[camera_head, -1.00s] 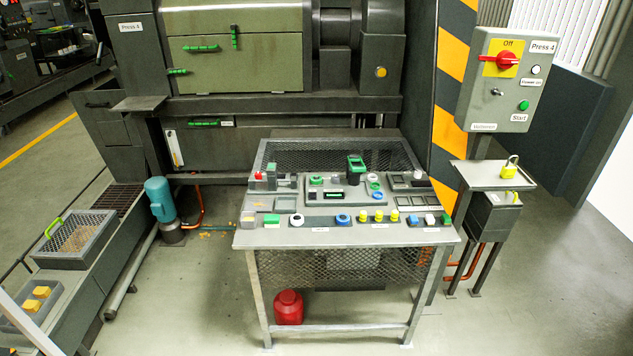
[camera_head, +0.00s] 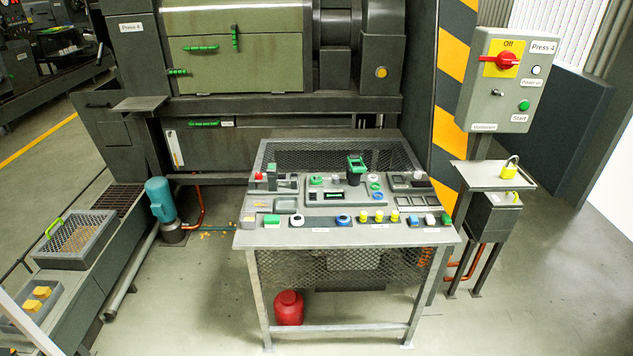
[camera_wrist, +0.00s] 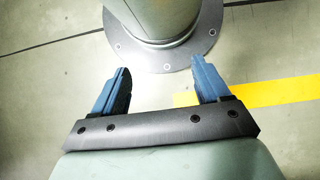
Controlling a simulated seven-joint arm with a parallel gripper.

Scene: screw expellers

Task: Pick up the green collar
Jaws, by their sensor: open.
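On the work table, a small green ring-like part (camera_head: 316,181) lies at the back of the grey middle tray, and a teal-green ring (camera_head: 375,186) lies at its right side. Both are small in the picture, and I cannot tell for certain which is the green collar. My gripper (camera_wrist: 160,66) shows only in the wrist view. Its two blue fingers are wide apart with nothing between them. It is over the floor, near a round bolted base plate (camera_wrist: 205,45); no table part shows in that view.
The table (camera_head: 345,238) carries trays, a green-topped black fixture (camera_head: 356,168), blue rings (camera_head: 343,220) and several yellow parts (camera_head: 379,216). A mesh guard (camera_head: 340,156) stands along its back. A control box (camera_head: 508,80) on a post stands at the right.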

